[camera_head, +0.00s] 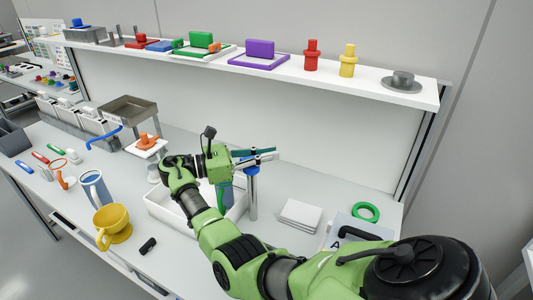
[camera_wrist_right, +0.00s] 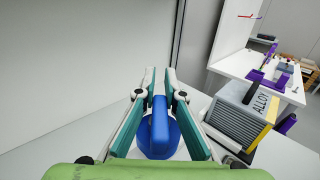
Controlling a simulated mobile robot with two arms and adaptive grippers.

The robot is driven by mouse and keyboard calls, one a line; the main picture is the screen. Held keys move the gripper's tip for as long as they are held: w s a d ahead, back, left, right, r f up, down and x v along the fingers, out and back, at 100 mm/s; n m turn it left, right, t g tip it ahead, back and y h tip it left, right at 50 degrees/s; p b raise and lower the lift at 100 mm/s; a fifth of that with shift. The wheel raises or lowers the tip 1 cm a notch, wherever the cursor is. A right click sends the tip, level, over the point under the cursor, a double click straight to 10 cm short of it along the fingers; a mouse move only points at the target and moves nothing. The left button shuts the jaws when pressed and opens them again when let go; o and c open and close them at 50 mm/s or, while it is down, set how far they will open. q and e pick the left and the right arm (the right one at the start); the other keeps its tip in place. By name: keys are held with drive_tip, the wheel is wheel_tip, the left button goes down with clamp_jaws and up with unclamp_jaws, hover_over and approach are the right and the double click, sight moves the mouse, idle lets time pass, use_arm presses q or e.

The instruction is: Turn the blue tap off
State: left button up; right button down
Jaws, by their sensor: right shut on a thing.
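The blue tap (camera_head: 252,171) stands on a silver post at the right end of a white basin (camera_head: 237,212). My right gripper (camera_head: 262,155) reaches over the top of the tap from the left. In the right wrist view, the tap's blue lever (camera_wrist_right: 159,118) stands between the two teal-lined fingers of my right gripper (camera_wrist_right: 159,75), which are shut on it. The round blue base of the handle shows below the lever. My fingers and wrist partly hide the handle in the head view. My left gripper is not in view.
A stack of white pads (camera_head: 299,215) and a green ring (camera_head: 366,211) lie to the right. A shelf (camera_head: 330,78) with coloured parts runs above. My arm covers the front right.

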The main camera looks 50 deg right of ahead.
sight(240, 159)
drive_tip(key=shift+f, duration=0.1)
drive_tip(key=c, duration=2.1)
unclamp_jaws()
drive_tip(key=shift+s+d, duration=0.1)
drive_tip(key=shift+d, duration=0.05)
drive_tip(key=shift+v, duration=3.85)
